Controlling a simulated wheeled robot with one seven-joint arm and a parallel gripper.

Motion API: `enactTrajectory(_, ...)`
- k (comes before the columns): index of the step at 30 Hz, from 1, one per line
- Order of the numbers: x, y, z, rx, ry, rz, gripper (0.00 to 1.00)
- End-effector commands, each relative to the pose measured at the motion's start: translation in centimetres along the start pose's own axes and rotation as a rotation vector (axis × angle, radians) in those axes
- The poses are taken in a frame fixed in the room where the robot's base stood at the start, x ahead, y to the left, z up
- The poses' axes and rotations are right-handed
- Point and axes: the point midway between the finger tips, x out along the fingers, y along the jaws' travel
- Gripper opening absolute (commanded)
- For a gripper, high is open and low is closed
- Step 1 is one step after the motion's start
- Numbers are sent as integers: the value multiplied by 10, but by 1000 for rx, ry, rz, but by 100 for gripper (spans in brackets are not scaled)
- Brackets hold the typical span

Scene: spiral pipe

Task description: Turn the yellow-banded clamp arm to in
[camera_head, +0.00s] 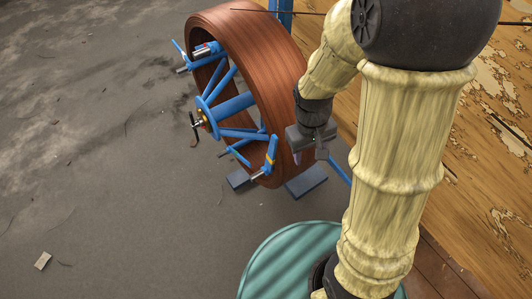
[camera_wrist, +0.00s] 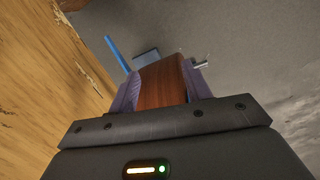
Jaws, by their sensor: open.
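The yellow-banded clamp arm (camera_head: 271,157) is a blue bar with a yellow band and a metal pin at its lower end. It sits at the lower right of the blue hub frame (camera_head: 232,107), inside the big brown coil (camera_head: 262,52). My gripper (camera_head: 310,156) is open, to the right of that arm, beside the coil's outer side. In the wrist view the brown coil (camera_wrist: 162,84) shows between the two purple-grey fingers; I cannot tell whether it touches them. A metal pin (camera_wrist: 202,64) shows just past the right finger; its arm is hidden.
Another clamp arm with a red band (camera_head: 206,49) is at the coil's top. A dark crank handle (camera_head: 195,130) sticks out of the hub. Dark foot blocks (camera_head: 306,181) stand below the coil. A worn wooden surface (camera_head: 460,200) lies right; grey floor is open left.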

Motion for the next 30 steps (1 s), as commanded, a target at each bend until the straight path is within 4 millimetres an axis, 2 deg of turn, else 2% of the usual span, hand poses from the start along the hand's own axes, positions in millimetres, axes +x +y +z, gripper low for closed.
enactTrajectory(1,16,-10,-8,-80,-54,20,49)
enactTrajectory(3,30,-20,-16,-181,-124,54,49)
enactTrajectory(15,102,-77,-56,-733,-506,380,49)
enactTrajectory(23,128,-126,-83,-1032,-727,722,49)
enactTrajectory(30,136,-196,-101,-1232,-878,1126,49)
